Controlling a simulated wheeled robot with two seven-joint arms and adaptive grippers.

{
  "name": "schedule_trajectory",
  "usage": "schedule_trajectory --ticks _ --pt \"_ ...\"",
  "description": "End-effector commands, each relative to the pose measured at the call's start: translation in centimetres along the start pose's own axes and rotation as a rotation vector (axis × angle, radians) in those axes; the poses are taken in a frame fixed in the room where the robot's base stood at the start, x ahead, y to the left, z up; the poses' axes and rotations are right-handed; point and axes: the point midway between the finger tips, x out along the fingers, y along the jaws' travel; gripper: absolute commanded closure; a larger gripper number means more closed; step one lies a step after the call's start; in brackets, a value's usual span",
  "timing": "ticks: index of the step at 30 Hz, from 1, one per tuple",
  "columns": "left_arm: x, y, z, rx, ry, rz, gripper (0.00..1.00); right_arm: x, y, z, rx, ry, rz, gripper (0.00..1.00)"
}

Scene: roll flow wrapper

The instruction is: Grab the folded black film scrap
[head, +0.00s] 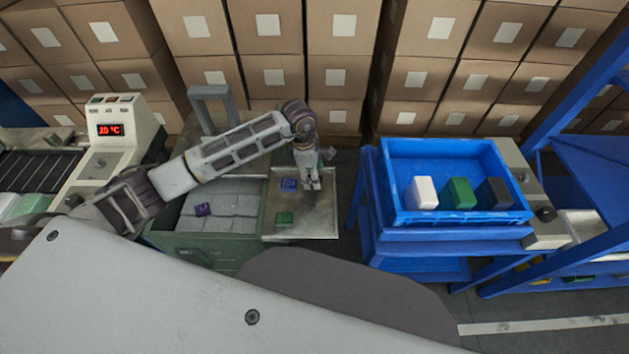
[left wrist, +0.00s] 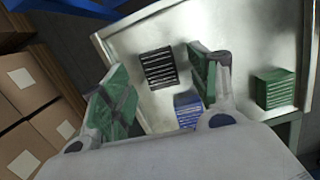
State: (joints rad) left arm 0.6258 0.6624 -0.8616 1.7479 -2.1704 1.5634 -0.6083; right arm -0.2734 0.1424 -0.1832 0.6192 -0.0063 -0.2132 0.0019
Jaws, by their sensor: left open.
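The folded black film scrap (left wrist: 158,68), with pale stripes, lies flat on a metal tray (head: 313,226). In the left wrist view it shows in the gap between my left gripper's fingers, beyond their tips. I cannot make it out in the head view, where my arm covers that part of the tray. My left gripper (head: 313,184) is open and empty, pointing down over the tray; its fingers have green pads. I cannot tell its exact height. My right gripper is not in view.
A blue folded scrap (head: 288,184) lies close to the black one, and a green one (head: 284,217) lies nearer the tray's front. A purple scrap (head: 203,209) lies on grey contents of the green bin beside the tray. A blue crate (head: 452,217) with several blocks stands right.

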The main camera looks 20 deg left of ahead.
Motion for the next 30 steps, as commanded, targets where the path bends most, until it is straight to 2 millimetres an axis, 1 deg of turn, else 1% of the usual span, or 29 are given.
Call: schedule_trajectory --ticks 1,3,7,21,23,27,30 --pt "0.6 -0.1 0.0 -0.002 0.000 -0.004 0.39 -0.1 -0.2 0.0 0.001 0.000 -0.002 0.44" --pt "1.3 -0.1 0.1 -0.001 0.000 -0.003 0.39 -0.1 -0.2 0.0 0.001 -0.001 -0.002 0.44" --pt "1.9 0.0 0.0 0.000 -0.001 -0.001 0.39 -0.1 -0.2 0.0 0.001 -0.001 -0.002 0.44" --pt "2.0 0.0 0.0 0.000 0.000 0.000 0.39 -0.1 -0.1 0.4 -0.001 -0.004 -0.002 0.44" --pt "2.0 0.0 0.0 0.000 0.000 0.000 0.46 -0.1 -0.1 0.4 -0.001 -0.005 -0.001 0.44" --pt "2.0 0.0 0.0 0.000 0.000 0.000 0.64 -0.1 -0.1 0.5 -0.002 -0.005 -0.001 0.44" --pt "2.0 0.0 0.0 0.000 0.000 0.000 0.74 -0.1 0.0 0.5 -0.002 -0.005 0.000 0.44"
